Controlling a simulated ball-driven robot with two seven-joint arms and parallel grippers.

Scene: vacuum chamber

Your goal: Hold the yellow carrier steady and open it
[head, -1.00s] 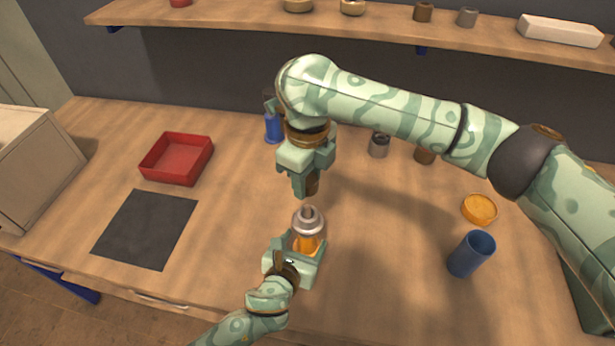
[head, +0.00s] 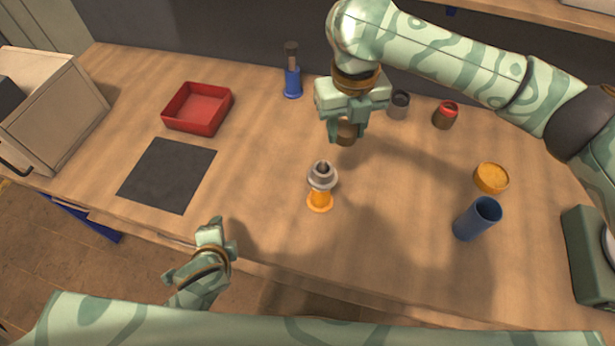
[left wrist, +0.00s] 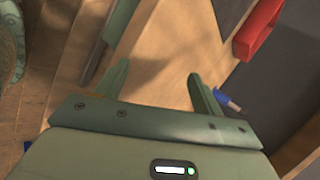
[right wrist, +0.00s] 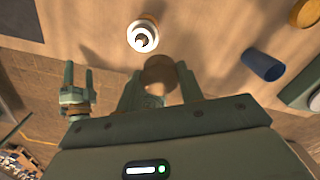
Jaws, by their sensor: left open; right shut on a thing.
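The yellow carrier (head: 320,202) stands upright on the table in the head view, with a grey ringed top (head: 322,175) that has a dark centre. It also shows from above in the right wrist view (right wrist: 144,37). No gripper touches it. My right gripper (head: 347,134) is behind and slightly right of the carrier, shut on a brown cylindrical piece (head: 346,130), which also shows between the fingers in the right wrist view (right wrist: 160,75). My left gripper (head: 205,243) is open and empty near the front table edge, left of the carrier.
A red tray (head: 197,128), dark mat (head: 145,184) and blue holder (head: 292,88) are left of my right gripper. A grey cup (head: 399,104), red-topped brown jar (head: 446,115), yellow round dish (head: 491,178) and blue cup (head: 470,224) are right. Table around the carrier is clear.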

